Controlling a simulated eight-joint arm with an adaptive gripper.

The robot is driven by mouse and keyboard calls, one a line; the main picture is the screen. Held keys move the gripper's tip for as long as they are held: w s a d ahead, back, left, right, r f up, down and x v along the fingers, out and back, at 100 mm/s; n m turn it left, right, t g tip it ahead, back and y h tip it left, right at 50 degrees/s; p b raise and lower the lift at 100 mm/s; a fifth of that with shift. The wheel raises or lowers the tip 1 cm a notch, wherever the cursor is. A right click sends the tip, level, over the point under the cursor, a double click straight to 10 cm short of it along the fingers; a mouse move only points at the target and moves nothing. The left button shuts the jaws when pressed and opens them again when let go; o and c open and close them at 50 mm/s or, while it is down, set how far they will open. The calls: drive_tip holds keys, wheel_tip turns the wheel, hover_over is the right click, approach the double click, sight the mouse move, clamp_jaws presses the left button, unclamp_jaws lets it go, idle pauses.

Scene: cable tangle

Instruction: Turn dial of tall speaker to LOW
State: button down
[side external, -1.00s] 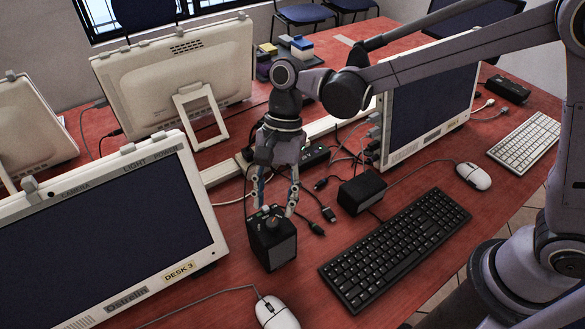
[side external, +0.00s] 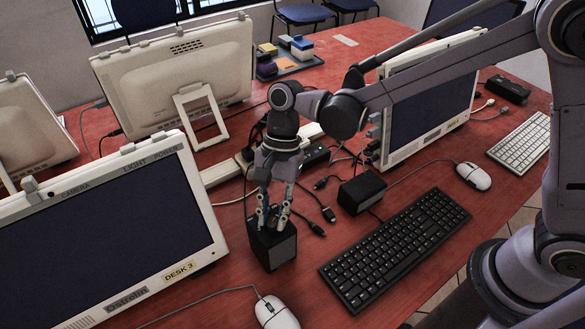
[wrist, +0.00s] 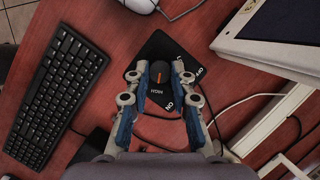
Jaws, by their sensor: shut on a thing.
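The tall black speaker (side external: 278,254) stands upright on the red desk, in front of the left monitor. In the wrist view its black top (wrist: 160,45) carries a dark round dial (wrist: 159,77) with an orange mark. The labels OFF, ON and HIGH show around the dial. I see no LOW label, and I cannot tell exactly which label the mark points at. My gripper (side external: 271,226) points down over the speaker top, its fingers shut on the dial from both sides. In the wrist view the fingertips (wrist: 160,70) flank the dial.
A shorter black speaker (side external: 362,192) and a black keyboard (side external: 395,248) lie to the right. A white mouse (side external: 276,313) is in front. The left monitor (side external: 95,245) stands close by on the left. Loose cables (side external: 318,229) and a white cable trunking (side external: 222,172) lie behind.

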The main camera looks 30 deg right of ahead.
drive_tip(key=shift+n, duration=0.3)
drive_tip(key=n, duration=0.2)
drive_tip(key=n+g+h, duration=0.1)
drive_tip(key=n, duration=0.1)
drive_tip(key=shift+w+a+h, duration=0.15)
drive_tip(key=shift+a+h, duration=0.05)
drive_tip(key=shift+h, duration=0.1)
drive_tip(key=n, duration=0.2)
drive_tip(key=n+h, duration=0.1)
drive_tip(key=n, duration=0.1)
drive_tip(key=n+h, duration=0.1)
drive_tip(key=n, duration=0.1)
drive_tip(key=shift+a+n+g, duration=0.25)
drive_tip(key=shift+n+g, duration=0.15)
drive_tip(key=n+h, duration=0.1)
drive_tip(key=n, duration=0.2)
drive_tip(key=n+t+h, duration=0.1)
drive_tip(key=n, duration=0.2)
drive_tip(key=shift+a+h, duration=0.2)
drive_tip(key=shift+h, duration=0.2)
drive_tip(key=n, duration=0.2)
drive_tip(key=n+t+h, duration=0.1)
drive_tip(key=n, duration=0.3)
drive_tip(key=shift+s+a+t, duration=0.1)
drive_tip(key=shift+s+t, duration=0.15)
drive_tip(key=shift+t, duration=0.15)
drive_tip(key=shift+n, duration=0.3)
drive_tip(key=c, duration=1.1)
unclamp_jaws()
drive_tip(key=shift+c, duration=0.2)
